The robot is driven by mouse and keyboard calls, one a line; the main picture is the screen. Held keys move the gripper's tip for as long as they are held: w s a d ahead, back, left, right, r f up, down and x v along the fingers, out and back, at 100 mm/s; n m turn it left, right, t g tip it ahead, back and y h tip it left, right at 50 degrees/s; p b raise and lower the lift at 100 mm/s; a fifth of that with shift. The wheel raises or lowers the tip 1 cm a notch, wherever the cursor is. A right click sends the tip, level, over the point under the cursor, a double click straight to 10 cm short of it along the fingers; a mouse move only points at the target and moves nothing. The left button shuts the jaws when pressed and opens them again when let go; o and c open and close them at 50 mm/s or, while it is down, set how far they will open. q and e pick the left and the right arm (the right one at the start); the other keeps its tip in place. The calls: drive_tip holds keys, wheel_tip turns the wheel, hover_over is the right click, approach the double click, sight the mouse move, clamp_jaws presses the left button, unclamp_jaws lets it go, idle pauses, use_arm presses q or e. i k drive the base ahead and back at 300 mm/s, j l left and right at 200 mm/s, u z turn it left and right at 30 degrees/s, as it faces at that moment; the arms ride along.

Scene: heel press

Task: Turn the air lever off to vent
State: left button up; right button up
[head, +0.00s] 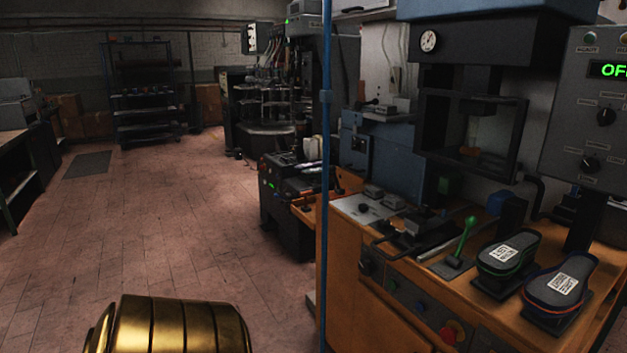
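A lever with a green handle (467,236) stands on a small dark base on the wooden bench, left of two shoe-shaped pads. It leans a little to the right at its top. No label is readable on it, so I cannot tell for sure that it is the air lever. A round white gauge (428,41) sits on the press head above the bench. Neither of my grippers is in view. A gold ribbed part at the bottom left looks like part of my own body.
Shoe-shaped pads (507,254) with white labels lie at the bench's right. A red button (452,332) is on the bench front. A grey control panel (590,125) has a green display, cut off at the edge. A blue post (325,170) stands left of the bench. The tiled floor (150,220) is clear.

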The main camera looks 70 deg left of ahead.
sight(332, 167)
drive_tip(key=u, duration=1.95)
drive_tip(key=i+j+u, duration=0.15)
drive_tip(key=i+j, duration=0.25)
drive_tip(key=i+j+u, duration=0.15)
drive_tip(key=i+j, duration=0.2)
drive_tip(key=i+j+u, duration=0.1)
drive_tip(key=i+j, duration=0.2)
drive_tip(key=i, duration=0.25)
drive_tip(key=i+j+u, duration=0.15)
drive_tip(key=i, duration=0.3)
drive_tip(key=j, duration=0.1)
